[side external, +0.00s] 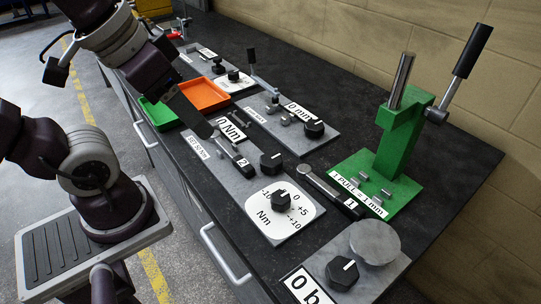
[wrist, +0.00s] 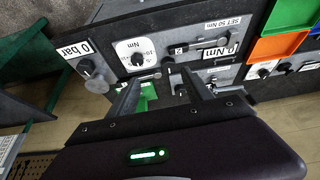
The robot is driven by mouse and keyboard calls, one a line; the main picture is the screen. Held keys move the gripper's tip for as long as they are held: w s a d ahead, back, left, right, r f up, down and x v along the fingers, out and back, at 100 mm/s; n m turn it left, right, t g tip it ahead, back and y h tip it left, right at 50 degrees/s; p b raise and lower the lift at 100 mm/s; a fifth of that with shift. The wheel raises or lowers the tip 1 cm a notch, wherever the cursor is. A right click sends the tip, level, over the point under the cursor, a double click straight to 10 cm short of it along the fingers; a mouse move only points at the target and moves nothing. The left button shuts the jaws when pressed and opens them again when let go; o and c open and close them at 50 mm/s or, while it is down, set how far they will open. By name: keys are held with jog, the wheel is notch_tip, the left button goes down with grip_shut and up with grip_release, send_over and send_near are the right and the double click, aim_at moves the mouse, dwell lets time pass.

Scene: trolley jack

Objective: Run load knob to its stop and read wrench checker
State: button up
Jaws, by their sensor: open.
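The wrench checker plate (side external: 208,147) carries the label "SET 50 Nm", a display (side external: 230,130) reading "0 Nm" and a black knob (side external: 271,163). The display also shows in the wrist view (wrist: 221,49). A wrench tagged 2 (side external: 235,156) lies across the plate. Closer in the side view is a white Nm dial (side external: 279,213) with a black pointer knob (side external: 281,200). I cannot tell for sure which knob is the load knob.
A green press (side external: 400,150) with a tall lever stands at the back right. A wrench tagged 1 (side external: 327,191) lies before it. A "0 mm" plate (side external: 305,130), a "0 bar" plate (side external: 370,280), an orange tray (side external: 207,95) and a green tray (side external: 158,115) crowd the bench.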

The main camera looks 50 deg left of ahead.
jog(key=w+n+g, duration=0.2)
jog(key=w+g, duration=0.1)
jog(key=w, duration=0.4)
jog(key=n+g+h, duration=0.2)
jog(key=n+g, duration=0.2)
jog(key=g, duration=0.2)
send_near(272, 159)
jog(key=f, duration=0.2)
jog(key=x, duration=0.6)
jog(key=shift+s+d+f, duration=0.1)
jog(key=shift+s, duration=0.3)
jog(key=shift+f, duration=0.2)
jog(key=c, duration=1.1)
jog(key=shift+m, duration=0.3)
